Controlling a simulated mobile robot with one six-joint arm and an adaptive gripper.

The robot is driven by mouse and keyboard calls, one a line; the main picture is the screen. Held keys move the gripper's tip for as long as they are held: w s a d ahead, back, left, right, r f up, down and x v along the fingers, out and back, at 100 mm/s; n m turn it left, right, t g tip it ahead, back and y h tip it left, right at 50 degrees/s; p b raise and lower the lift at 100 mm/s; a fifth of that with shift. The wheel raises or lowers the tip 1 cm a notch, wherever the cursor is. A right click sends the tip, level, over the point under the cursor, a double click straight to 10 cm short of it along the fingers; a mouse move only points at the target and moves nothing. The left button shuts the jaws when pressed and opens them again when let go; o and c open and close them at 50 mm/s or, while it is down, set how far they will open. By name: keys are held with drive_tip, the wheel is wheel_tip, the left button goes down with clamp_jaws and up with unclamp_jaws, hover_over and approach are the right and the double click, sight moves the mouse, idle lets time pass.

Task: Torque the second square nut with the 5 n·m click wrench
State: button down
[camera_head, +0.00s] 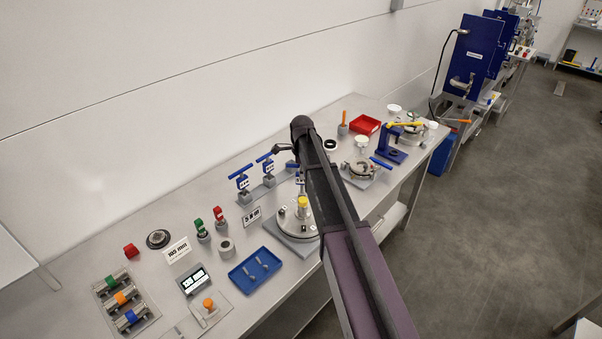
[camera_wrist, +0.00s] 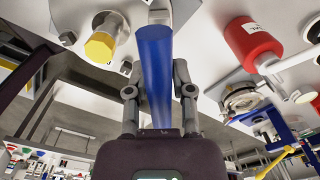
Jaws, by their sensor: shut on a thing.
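In the wrist view my gripper (camera_wrist: 158,92) is shut around the blue handle of a wrench (camera_wrist: 155,65); its grey shaft runs toward the top edge. I cannot read its torque value. In the head view my arm hides most of the gripper and the held wrench. A round metal lid (camera_head: 287,222) with a yellow hex cap (camera_head: 302,202) lies partly behind my arm. The yellow cap also shows in the wrist view (camera_wrist: 101,45), left of the handle. A small metal fitting (camera_wrist: 68,38) is farther left; I cannot tell if it is a square nut.
Two blue-handled tools (camera_head: 241,178) (camera_head: 267,163) stand in grey holders behind the lid. A blue tray (camera_head: 255,268), a display box (camera_head: 196,280) and a rack of colored-cap cylinders (camera_head: 124,300) are at the left. A red bin (camera_head: 365,125) and blue stand (camera_head: 390,150) are farther back.

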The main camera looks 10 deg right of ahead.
drive_tip(key=shift+m, duration=0.8)
drive_tip(key=shift+n, duration=0.4)
drive_tip(key=shift+r, duration=0.1)
